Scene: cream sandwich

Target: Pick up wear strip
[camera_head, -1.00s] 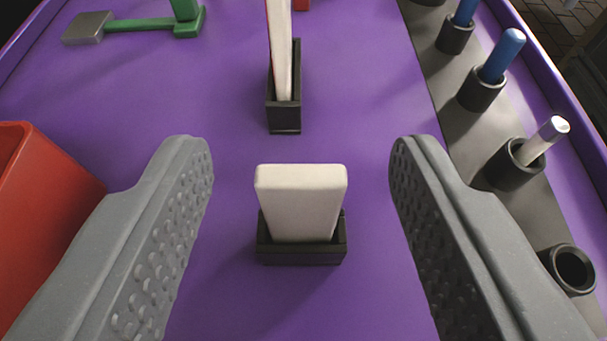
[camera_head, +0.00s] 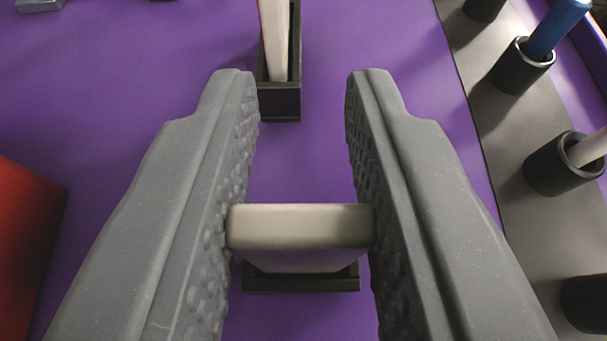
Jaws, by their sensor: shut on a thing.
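A cream, rounded block, which I take to be the wear strip (camera_head: 300,226), stands upright in a small black holder (camera_head: 302,282) in the lower middle of the view. My gripper (camera_head: 302,90) is shut on this block, with one grey studded finger against its left side and the other against its right side. The fingertips reach past the block over the purple surface. The block's lower end meets the holder; how deep it sits inside is hidden.
Another black holder (camera_head: 279,102) with a thin cream and red piece (camera_head: 275,40) stands just beyond the fingertips. A red bin (camera_head: 25,225) is at the left. Several black cups, some with blue or pale pegs, line the grey strip (camera_head: 500,150) at the right.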

